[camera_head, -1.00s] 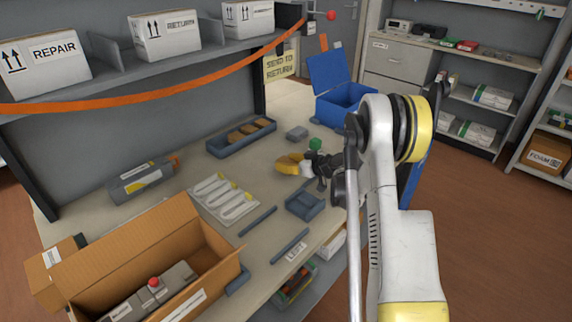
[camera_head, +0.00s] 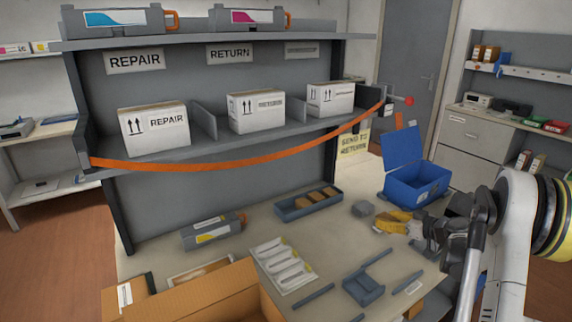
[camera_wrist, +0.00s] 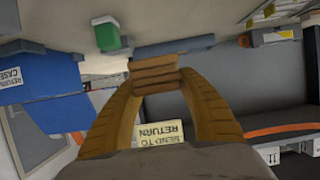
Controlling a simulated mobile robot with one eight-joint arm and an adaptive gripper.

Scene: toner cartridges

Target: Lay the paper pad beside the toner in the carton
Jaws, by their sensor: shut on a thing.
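My gripper (camera_head: 387,222) has yellow-brown curved fingers and is over the right part of the bench. In the wrist view the gripper (camera_wrist: 157,78) is shut on a brown, banded piece that looks like the paper pad (camera_wrist: 155,68), held between the fingertips. In the head view the pad cannot be told from the fingers. The open cardboard carton (camera_head: 205,297) is at the bottom left, well apart from my gripper and cut by the frame edge. Its inside and any toner in it are hidden now.
A tray with brown pieces (camera_head: 283,214), a grey cartridge (camera_head: 205,236), a white mould sheet (camera_head: 270,260) and a grey cradle (camera_head: 362,290) lie on the bench. An open blue box (camera_head: 418,190) stands behind my gripper. An orange strap (camera_head: 255,162) hangs along the shelf.

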